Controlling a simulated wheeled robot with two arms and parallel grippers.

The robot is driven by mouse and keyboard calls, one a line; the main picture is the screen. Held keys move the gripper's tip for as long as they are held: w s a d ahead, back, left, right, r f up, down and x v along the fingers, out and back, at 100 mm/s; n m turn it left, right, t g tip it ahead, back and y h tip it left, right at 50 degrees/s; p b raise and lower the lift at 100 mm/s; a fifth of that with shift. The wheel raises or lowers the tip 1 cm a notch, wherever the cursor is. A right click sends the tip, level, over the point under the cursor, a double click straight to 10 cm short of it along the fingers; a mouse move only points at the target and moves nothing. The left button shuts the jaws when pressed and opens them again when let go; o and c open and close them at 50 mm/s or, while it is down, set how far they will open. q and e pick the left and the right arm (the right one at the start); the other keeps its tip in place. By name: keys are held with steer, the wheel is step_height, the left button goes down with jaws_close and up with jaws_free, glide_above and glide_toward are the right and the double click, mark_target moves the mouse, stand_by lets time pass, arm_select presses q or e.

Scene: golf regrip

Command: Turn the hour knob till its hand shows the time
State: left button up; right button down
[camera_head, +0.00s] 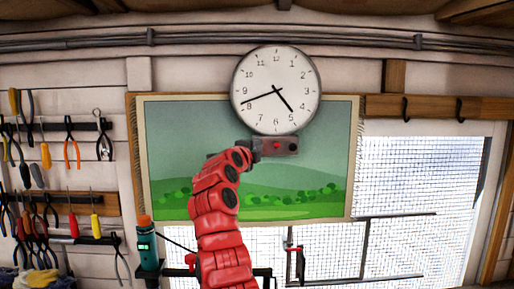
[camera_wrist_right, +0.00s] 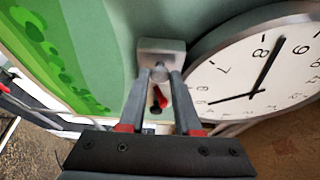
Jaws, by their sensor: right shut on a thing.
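The round white wall clock (camera_head: 268,72) hangs on the wall; its short hand points between 4 and 5, its long hand near 8. Under it is a small grey box (camera_head: 291,150) with a red part (camera_head: 277,146) on its front. The box shows in the right wrist view (camera_wrist_right: 163,46), with a small grey knob (camera_wrist_right: 159,73) in front. My right gripper (camera_head: 254,148) is at the box's left end. In the right wrist view its fingers (camera_wrist_right: 160,76) are shut on the grey knob. I cannot read which hand this knob drives. My left gripper is not in view.
A green landscape picture (camera_head: 190,130) hangs behind the clock. Tools such as pliers (camera_head: 104,145) hang on the left wall. A teal device (camera_head: 146,243) with an orange top stands low left. A wire mesh window (camera_head: 425,190) is at the right.

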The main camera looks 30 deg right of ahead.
stand_by(0.5)
steer(key=c, duration=0.6)
jaws_free()
steer(key=b+v, duration=0.8)
steer(key=v, duration=0.9)
steer(key=shift+s+a+r, duration=0.1)
steer(key=shift+a+r, duration=0.05)
